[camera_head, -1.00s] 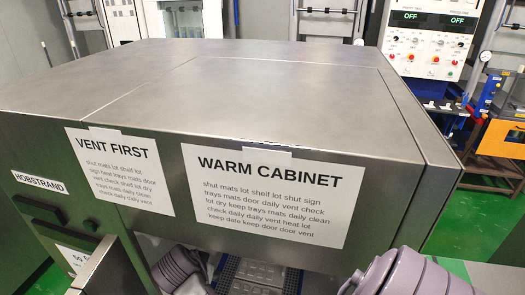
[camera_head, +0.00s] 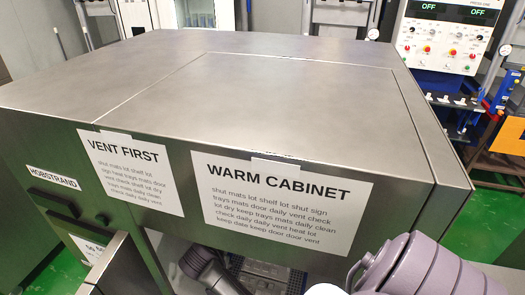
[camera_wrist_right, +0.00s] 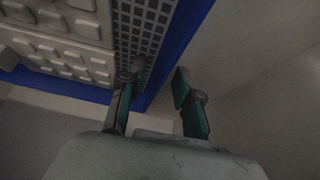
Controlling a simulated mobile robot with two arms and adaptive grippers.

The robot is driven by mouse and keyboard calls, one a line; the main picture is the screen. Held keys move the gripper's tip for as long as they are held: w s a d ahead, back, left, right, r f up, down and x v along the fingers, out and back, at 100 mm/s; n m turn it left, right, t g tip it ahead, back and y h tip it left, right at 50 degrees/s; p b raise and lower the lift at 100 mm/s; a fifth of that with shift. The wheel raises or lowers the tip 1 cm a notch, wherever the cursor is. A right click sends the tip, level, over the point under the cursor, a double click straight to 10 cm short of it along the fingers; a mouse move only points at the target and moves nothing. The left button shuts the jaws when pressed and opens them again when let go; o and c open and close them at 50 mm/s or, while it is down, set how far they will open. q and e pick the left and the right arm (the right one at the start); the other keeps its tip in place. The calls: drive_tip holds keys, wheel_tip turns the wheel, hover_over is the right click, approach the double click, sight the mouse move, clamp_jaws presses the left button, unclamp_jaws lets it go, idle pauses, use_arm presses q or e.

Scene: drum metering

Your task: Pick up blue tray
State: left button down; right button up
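The blue tray (camera_wrist_right: 181,42) fills the upper left of the right wrist view. It has a blue rim, a grey grid floor and light grey moulded blocks on it. In the head view, only a dark gridded part of it (camera_head: 265,269) shows inside the cabinet, below the front panel. My right gripper (camera_wrist_right: 158,78) is open, with its two fingertips apart at the tray's edge. The left finger overlaps the grid and the right finger is outside the blue rim. I cannot tell whether they touch it. My left gripper is not in view.
The steel warm cabinet (camera_head: 270,95) fills the middle of the head view. Its front panel, with two paper signs (camera_head: 283,203), overhangs the opening. A door edge (camera_head: 108,262) stands at lower left. In the wrist view, a pale wall (camera_wrist_right: 265,65) is close right of the tray.

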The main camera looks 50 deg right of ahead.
clamp_jaws()
drive_tip(key=shift+w+r, duration=0.1)
drive_tip(key=shift+r, duration=0.05)
idle(0.4)
